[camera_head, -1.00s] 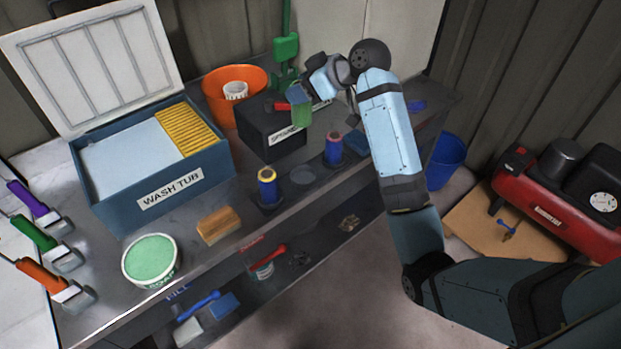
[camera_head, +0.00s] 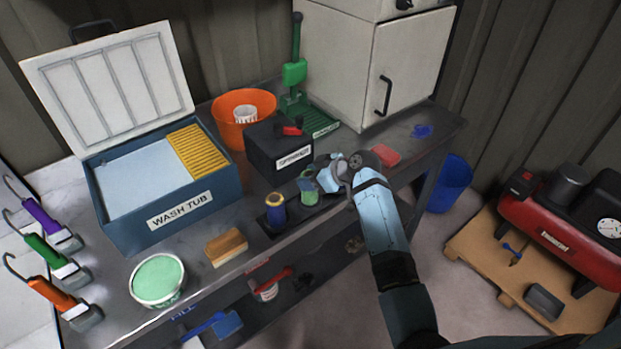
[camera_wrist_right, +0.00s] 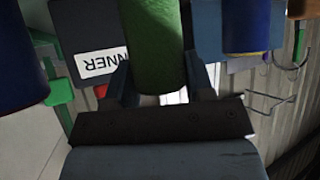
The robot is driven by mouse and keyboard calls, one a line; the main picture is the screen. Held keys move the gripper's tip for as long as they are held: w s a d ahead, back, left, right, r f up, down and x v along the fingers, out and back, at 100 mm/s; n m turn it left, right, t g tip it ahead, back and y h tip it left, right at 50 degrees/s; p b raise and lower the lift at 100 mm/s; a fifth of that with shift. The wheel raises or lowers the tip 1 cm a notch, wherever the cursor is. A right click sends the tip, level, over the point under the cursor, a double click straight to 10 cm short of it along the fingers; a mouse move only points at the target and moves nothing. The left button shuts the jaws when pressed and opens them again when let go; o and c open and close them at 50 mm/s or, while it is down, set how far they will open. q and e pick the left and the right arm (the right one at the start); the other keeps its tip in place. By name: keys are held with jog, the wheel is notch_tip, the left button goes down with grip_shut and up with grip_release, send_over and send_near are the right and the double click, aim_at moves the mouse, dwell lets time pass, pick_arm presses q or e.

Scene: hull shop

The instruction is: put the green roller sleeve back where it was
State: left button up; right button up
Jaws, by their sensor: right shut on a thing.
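The green roller sleeve (camera_head: 309,192) is upright between the fingers of my right gripper (camera_head: 314,183), which is shut on it. It also shows in the right wrist view (camera_wrist_right: 153,42), between the two fingers. It is at the middle of the dark holder (camera_head: 262,220), just right of the blue sleeve with the yellow top (camera_head: 276,211). In the wrist view, blue sleeves (camera_wrist_right: 18,60) (camera_wrist_right: 246,24) flank it. The head view hides the second blue sleeve behind my gripper. Whether the green sleeve's foot touches the holder, I cannot tell. My left gripper is not in view.
A black spinner box (camera_head: 275,152) stands close behind the holder. The wash tub (camera_head: 160,215), a wooden brush (camera_head: 226,247) and a soap tub (camera_head: 158,280) are to the left.

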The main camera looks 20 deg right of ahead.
jog(key=shift+f, duration=0.6)
jog(key=shift+f, duration=0.2)
jog(key=o, duration=1)
jog(key=shift+r, duration=0.15)
